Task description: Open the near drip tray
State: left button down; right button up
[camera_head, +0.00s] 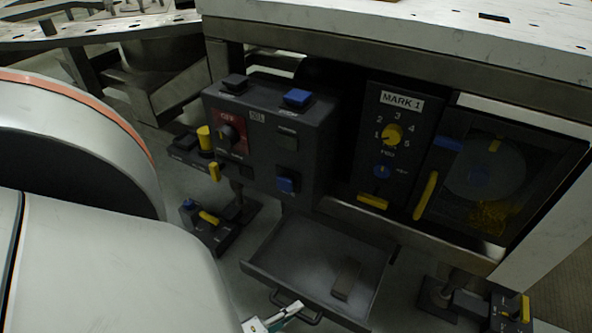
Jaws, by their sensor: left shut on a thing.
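The drip tray (268,258) is a shallow grey drawer below the machine. It is pulled out, with its inside floor showing. Its dark looped handle (310,317) is on the front edge. My left gripper (283,314) is at this handle, shut on it, at the bottom edge of the picture. Part of the gripper is cut off by the picture edge and my own arm. A small grey-brown block-like shape (346,278) shows inside the tray. My right gripper is not in view.
Above the tray are a dark control box (262,140) with blue and yellow controls, a MARK 1 dial panel (393,135) and a dark glass door (480,180). Foot pedals stand on the floor at left (208,228) and right (512,310). A white worktop (450,25) overhangs.

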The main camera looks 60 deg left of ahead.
pick_arm(q)
jog(key=shift+s+d, duration=0.2)
jog(key=shift+s, duration=0.2)
jog(key=c, duration=2)
grip_release()
jog(key=shift+c, duration=0.2)
